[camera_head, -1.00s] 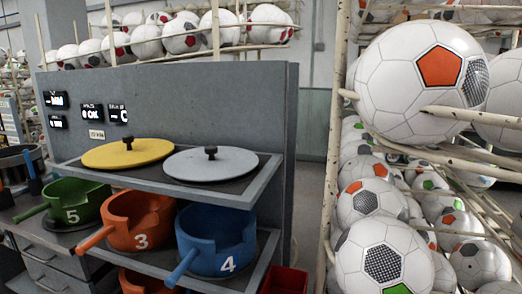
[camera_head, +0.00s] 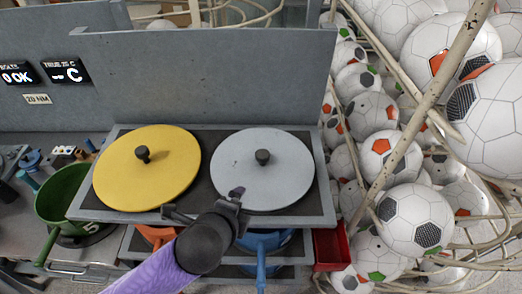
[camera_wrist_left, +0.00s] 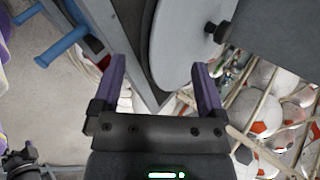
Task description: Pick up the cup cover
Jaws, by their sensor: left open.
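Two round flat cup covers lie on the dark upper shelf. The yellow cover (camera_head: 160,178) is on the left and the grey cover (camera_head: 285,172) on the right, each with a black knob. My left gripper (camera_head: 205,203) is at the front edge of the shelf, in front of the grey cover. In the left wrist view my left gripper (camera_wrist_left: 162,75) is open and empty, its two purple fingers spread. The grey cover (camera_wrist_left: 180,50) shows beyond and partly between the fingers, with its knob above the right finger.
An upright grey panel (camera_head: 205,75) stands behind the covers. A green cup (camera_head: 62,195) is at the left, and orange and blue cups (camera_head: 262,242) sit below the shelf. Racks of footballs (camera_head: 415,218) and a red bin (camera_head: 330,247) are at the right.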

